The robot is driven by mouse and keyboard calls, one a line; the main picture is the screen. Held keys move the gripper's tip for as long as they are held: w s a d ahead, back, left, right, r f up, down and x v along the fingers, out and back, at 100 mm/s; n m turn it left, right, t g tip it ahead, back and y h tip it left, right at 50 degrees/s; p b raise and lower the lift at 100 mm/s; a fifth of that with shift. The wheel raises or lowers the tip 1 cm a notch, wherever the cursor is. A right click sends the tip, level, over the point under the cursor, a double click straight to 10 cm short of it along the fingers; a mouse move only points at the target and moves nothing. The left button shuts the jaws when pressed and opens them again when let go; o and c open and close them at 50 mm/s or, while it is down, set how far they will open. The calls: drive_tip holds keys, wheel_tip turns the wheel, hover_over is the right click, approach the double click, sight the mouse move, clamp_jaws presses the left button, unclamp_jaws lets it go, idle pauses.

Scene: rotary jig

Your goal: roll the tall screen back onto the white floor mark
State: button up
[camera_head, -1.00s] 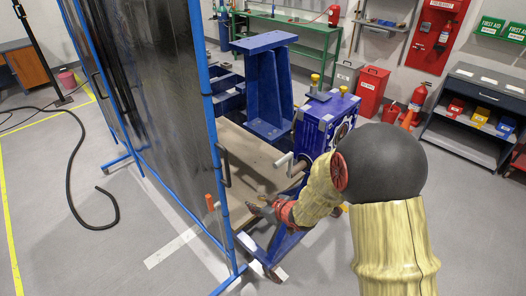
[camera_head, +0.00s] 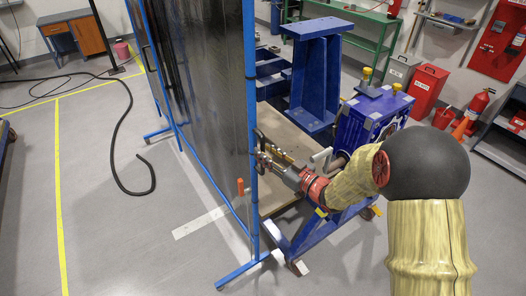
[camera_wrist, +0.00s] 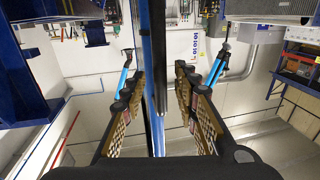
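The tall screen (camera_head: 205,90) has a dark glossy panel in a blue tube frame and stands upright at centre left in the head view. Its near foot (camera_head: 243,270) rests on the floor. The white floor mark (camera_head: 198,223) is a strip left of the screen's lower near end, and the frame hides its right end. My gripper (camera_head: 262,148) is at the screen's near upright, where the dark handle was visible. In the wrist view, my gripper's fingers (camera_wrist: 160,105) stand apart on both sides of the screen's edge and a dark bar, with gaps visible.
The blue rotary jig (camera_head: 370,120) with a wooden board stands close right of the screen, under my arm. A black hose (camera_head: 118,150) curls on the floor at left, near a yellow line (camera_head: 58,190). The floor left of the screen is otherwise largely clear.

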drive_tip(key=shift+x, duration=0.9)
drive_tip(key=c, duration=0.3)
clamp_jaws()
